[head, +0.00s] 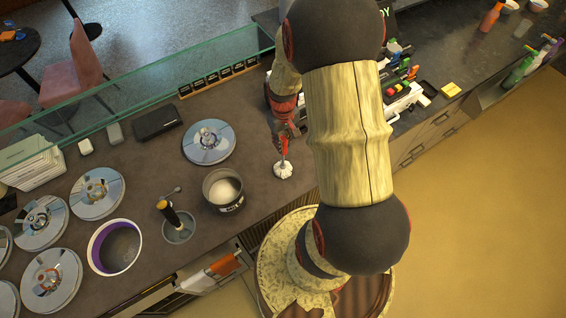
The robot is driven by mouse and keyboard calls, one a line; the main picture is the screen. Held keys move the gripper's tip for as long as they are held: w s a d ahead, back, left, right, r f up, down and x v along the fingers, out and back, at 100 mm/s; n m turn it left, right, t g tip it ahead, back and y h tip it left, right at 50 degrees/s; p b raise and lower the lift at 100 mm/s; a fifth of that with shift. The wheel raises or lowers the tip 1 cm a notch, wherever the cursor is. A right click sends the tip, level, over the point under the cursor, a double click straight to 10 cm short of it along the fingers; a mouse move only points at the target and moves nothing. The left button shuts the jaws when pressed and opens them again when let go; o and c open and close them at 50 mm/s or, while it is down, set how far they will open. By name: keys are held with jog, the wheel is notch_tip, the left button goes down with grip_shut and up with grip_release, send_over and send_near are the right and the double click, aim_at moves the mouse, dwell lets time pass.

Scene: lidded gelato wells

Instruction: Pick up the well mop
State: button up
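The well mop seems to be the small tool with a white, tufted head (283,171) at the middle of the counter, right of the dark pot. Its thin shaft runs up from the head to the fingertips of my gripper (283,138). My gripper points down right over it, with red and dark fingers around or just beside the shaft. My forearm and the fingers hide the upper part of the mop. I cannot tell whether the fingers are closed on it, or whether the head touches the counter.
A dark pot with white contents (223,189), a round steel lid (208,142), a well with a black-and-yellow handled tool (178,229) and an open purple-rimmed well (114,247) are to the left. Several lids lie farther left. A glass screen (140,80) edges the counter.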

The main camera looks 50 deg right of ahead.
grip_shut()
dwell(0.8)
